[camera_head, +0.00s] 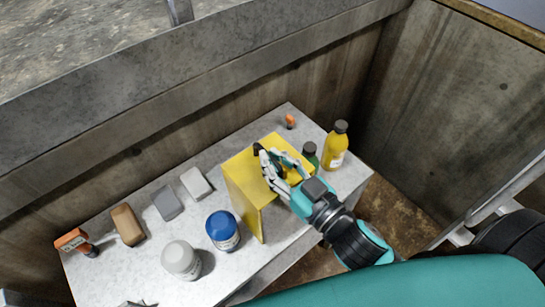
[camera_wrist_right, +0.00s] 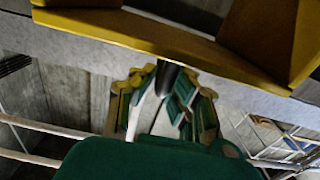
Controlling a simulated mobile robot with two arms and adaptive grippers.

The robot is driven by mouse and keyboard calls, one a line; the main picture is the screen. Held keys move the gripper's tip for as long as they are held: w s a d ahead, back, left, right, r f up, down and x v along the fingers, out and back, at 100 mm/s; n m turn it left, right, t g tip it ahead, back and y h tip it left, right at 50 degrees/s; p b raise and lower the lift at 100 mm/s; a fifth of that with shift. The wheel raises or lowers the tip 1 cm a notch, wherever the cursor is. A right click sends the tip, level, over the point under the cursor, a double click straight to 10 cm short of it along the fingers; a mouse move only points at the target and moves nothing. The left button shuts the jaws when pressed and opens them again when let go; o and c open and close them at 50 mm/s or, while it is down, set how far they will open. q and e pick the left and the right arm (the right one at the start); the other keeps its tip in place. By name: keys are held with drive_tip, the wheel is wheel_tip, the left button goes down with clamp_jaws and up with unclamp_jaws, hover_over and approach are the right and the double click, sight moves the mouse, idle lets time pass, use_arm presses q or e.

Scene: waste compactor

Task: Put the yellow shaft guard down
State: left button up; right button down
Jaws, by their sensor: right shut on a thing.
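The yellow shaft guard (camera_head: 243,185) is a bent sheet-metal cover with a flat top and a tall side facing left. It is over the right half of the grey bench (camera_head: 285,250). My right gripper (camera_head: 268,160) lies over its top and is shut on it, close to a small black part at its upper edge. In the right wrist view the yellow guard (camera_wrist_right: 150,30) spans the top, and a dark part runs between the fingers of my right gripper (camera_wrist_right: 165,90). I cannot tell whether the guard's lower edge touches the bench.
Right of the guard stand a yellow bottle (camera_head: 335,150) and a dark green bottle (camera_head: 310,153). A concrete wall (camera_head: 130,150) closes the back.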

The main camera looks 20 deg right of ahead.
drive_tip(key=shift+f, duration=1.85)
use_arm(q)
drive_tip(key=shift+w+a+f, duration=0.15)
drive_tip(key=shift+w+f, duration=0.05)
drive_tip(key=shift+w, duration=0.25)
use_arm(e)
drive_tip(key=shift+f, duration=0.25)
use_arm(q)
drive_tip(key=shift+f+b, duration=0.15)
drive_tip(key=shift+b, duration=0.2)
use_arm(e)
drive_tip(key=shift+f, duration=0.2)
